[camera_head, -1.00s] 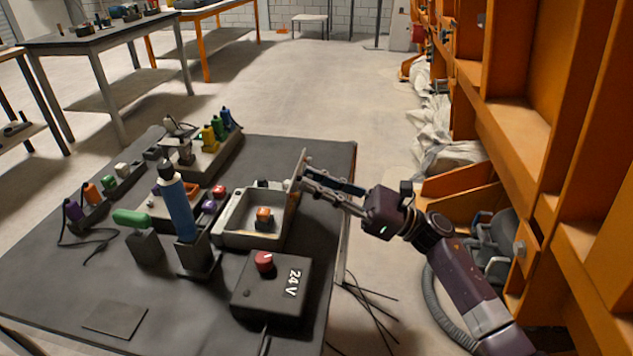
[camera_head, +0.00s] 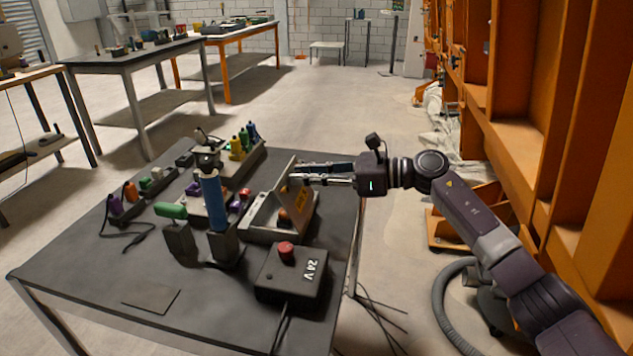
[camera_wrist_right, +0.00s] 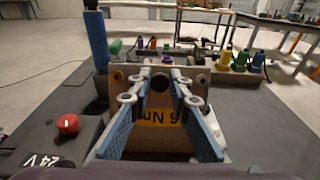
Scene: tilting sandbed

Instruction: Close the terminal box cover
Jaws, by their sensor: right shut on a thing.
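The exact contact at the fingertips is hard to see. My left gripper is not in view.
A black 24V box (camera_head: 290,275) with a red knob stands in front of the terminal box. A blue cylinder (camera_head: 215,205) in a holder stands to its left. The front left of the table is mostly clear.

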